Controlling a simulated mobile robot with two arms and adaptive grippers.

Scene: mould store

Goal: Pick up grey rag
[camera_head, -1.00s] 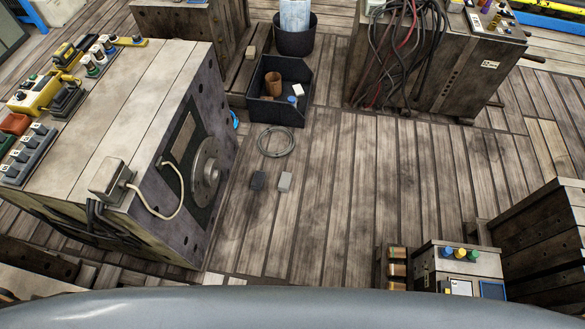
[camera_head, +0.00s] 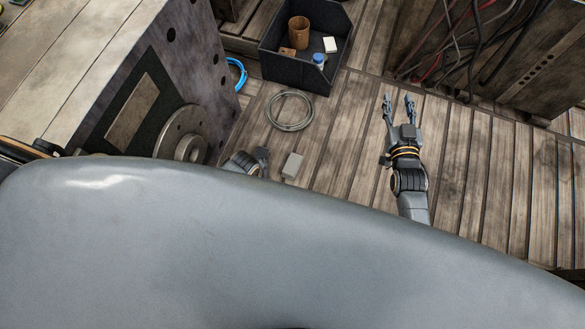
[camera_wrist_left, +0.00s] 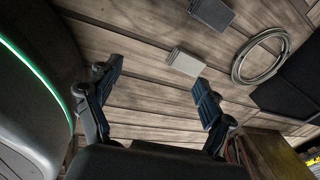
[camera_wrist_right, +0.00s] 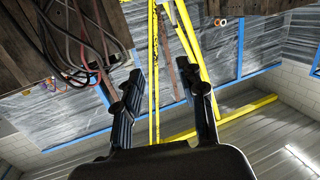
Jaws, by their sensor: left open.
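A light grey folded piece, apparently the grey rag (camera_head: 292,166), lies on the plank floor. In the left wrist view the rag (camera_wrist_left: 187,62) lies ahead of the left fingers, nearer the right one. A similar darker grey piece (camera_head: 262,157) lies beside it. My left gripper (camera_wrist_left: 156,75) is open and empty; in the head view it is mostly hidden behind my grey body, close to the dark piece. My right gripper (camera_head: 398,98) is open and empty above the floor, well right of the rag. In its wrist view, the right gripper (camera_wrist_right: 168,74) faces the far wall.
A coiled grey cable (camera_head: 290,111) lies behind the rag. A black bin (camera_head: 283,71) with a brown cup (camera_head: 299,30) stands behind it. A machine with a round flange (camera_head: 184,135) is at left, a cabinet with hanging cables (camera_head: 520,60) at right.

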